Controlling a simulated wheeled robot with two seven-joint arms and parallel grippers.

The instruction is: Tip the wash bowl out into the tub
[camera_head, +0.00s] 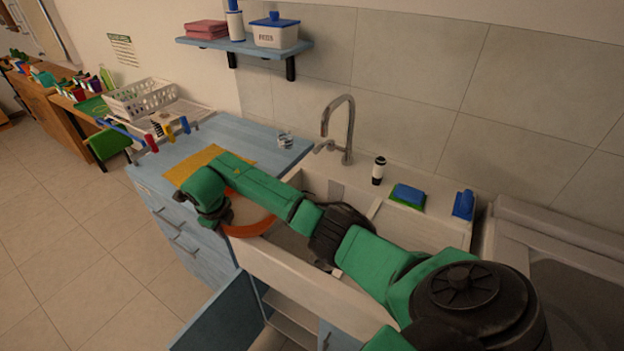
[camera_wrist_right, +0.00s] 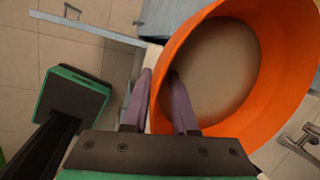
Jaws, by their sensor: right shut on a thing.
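My right gripper (camera_head: 224,210) is shut on the rim of an orange wash bowl (camera_head: 252,229). In the right wrist view the fingers (camera_wrist_right: 161,78) pinch the wall of the bowl (camera_wrist_right: 278,105), one finger inside and one outside. The inside of the bowl shows a smooth greyish-beige surface; I cannot tell whether it is liquid or the bowl's floor. The bowl is at the left end of the white sink tub (camera_head: 285,285), near its left edge. My arm hides part of the bowl and much of the tub. My left gripper is not in view.
A faucet (camera_head: 345,128) stands behind the tub. A dark bottle (camera_head: 378,170), a blue sponge (camera_head: 409,194) and a blue item (camera_head: 463,204) are along the back ledge. A cabinet door (camera_head: 222,310) hangs open below.

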